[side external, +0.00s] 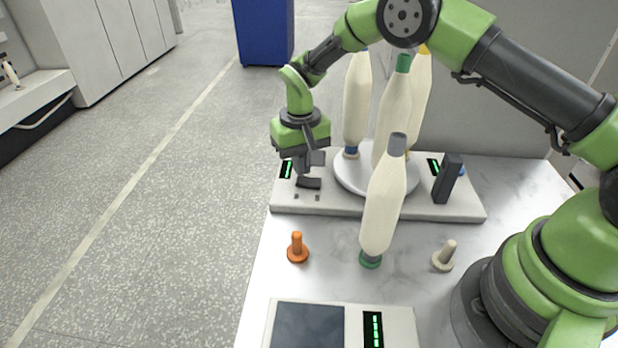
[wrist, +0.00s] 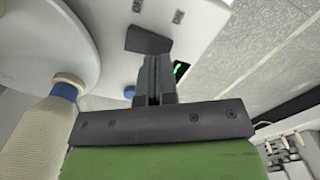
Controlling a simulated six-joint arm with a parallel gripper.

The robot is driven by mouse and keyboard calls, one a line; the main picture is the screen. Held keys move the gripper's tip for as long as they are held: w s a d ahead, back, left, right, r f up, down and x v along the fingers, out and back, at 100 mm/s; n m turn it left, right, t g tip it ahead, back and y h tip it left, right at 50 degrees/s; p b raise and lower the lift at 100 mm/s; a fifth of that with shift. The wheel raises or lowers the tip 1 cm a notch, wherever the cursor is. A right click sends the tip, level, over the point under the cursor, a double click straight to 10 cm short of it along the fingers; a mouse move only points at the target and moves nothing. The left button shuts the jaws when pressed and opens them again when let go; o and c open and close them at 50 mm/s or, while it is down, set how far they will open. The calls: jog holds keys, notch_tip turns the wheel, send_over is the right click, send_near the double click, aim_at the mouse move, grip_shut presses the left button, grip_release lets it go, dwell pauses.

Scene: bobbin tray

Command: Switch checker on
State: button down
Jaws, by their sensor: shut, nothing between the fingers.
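A long pale grey base unit (side external: 335,205) lies on the table and carries a small green-lit display (side external: 286,169) at its left end. A dark paddle (side external: 309,183) sits on the unit near that display; it also shows in the wrist view (wrist: 147,40). My gripper (side external: 302,168) is shut and empty, pointing down just above the paddle. In the wrist view my fingertips (wrist: 153,62) are close to the paddle; I cannot tell whether they touch it. The display (wrist: 181,70) shows beside my fingers. Which device is the checker is not marked.
A white turntable (side external: 347,178) holds several tall cream bobbins. Another bobbin (side external: 383,210) stands in front. An orange peg (side external: 297,248) and a cream peg (side external: 444,256) stand on the table. A dark upright block (side external: 447,178) is at right. A flat device (side external: 400,325) lies in front.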

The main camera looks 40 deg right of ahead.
jog(key=shift+f, duration=0.95)
dwell(0.3)
jog(key=shift+r, duration=3.55)
jog(key=shift+r, duration=0.1)
notch_tip(320, 180, up, 10)
jog(key=r+t, duration=0.1)
jog(key=t, duration=0.1)
send_over(316, 191)
jog(key=s+d+r+t+y, duration=0.1)
jog(key=s+r, duration=0.6)
jog(key=s+r+m+t+y, duration=0.1)
jog(key=s+t, duration=0.3)
jog(key=s, duration=1.2)
jog(key=shift+s+d+r, duration=0.15)
jog(key=shift+d+r, duration=0.3)
jog(key=shift+r, duration=0.35)
